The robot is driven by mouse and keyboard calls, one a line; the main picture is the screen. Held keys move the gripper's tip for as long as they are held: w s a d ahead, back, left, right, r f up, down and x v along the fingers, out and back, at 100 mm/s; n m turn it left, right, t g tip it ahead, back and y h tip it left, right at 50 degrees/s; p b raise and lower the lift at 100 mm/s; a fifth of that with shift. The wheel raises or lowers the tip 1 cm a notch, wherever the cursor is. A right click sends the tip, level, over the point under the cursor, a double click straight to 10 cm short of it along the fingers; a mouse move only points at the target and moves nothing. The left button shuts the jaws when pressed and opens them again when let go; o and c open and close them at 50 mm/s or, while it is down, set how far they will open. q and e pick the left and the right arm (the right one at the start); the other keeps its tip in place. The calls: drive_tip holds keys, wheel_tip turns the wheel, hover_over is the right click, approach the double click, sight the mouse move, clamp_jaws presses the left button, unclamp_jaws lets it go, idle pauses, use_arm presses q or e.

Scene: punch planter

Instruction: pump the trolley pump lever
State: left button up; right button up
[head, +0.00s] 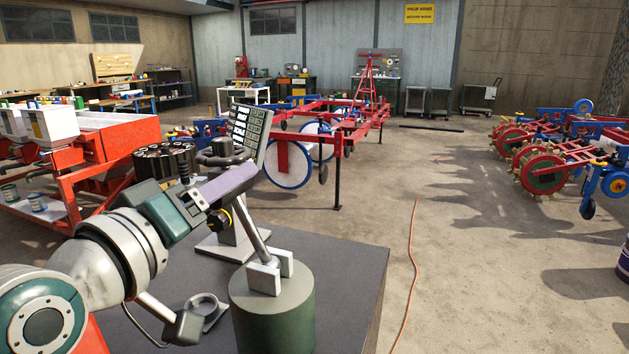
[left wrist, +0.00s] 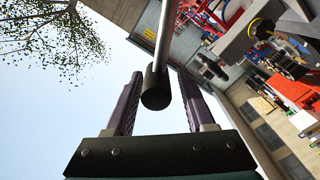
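The pump is a dark green cylinder (head: 272,318) with a grey top, standing on the dark bench top in the head view. Its lever (head: 250,230) is a metal rod rising from a pale bracket (head: 268,275), tilted up and left. In the head view, my left gripper (head: 238,183), with purple fingers, is at the lever's upper end and hides it. In the left wrist view, the lever's black end grip (left wrist: 156,90) is between the two spread fingers of my left gripper (left wrist: 160,76), with a clear gap on the right side. My right gripper is not in view.
The dark bench top (head: 350,270) is bare to the right of the pump. A tilted label panel (head: 250,130) and a black-and-yellow knob (head: 219,221) are close to my left gripper. A ring-shaped holder (head: 203,305) sits left of the pump. An orange cable (head: 411,265) lies on the floor.

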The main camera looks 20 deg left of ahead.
use_arm(q)
drive_tip(key=shift+o, duration=0.8)
drive_tip(key=shift+d, duration=0.1)
drive_tip(key=s, duration=1)
drive_tip(key=shift+a, duration=0.2)
drive_tip(key=m+b, duration=0.1)
drive_tip(key=w+m+b, duration=0.1)
drive_tip(key=w+d+m+b, duration=0.1)
drive_tip(key=shift+w+f+m+h, duration=0.1)
drive_tip(key=shift+f+m+h, duration=0.2)
drive_tip(key=shift+f, duration=0.05)
drive_tip(key=shift+m, duration=0.6)
drive_tip(key=w, duration=0.3)
drive_tip(key=w+b, duration=0.1)
drive_tip(key=w, duration=0.3)
drive_tip(key=w+r, duration=0.1)
drive_tip(key=w, duration=0.2)
drive_tip(key=shift+w+a, duration=0.15)
drive_tip(key=shift+w, duration=0.25)
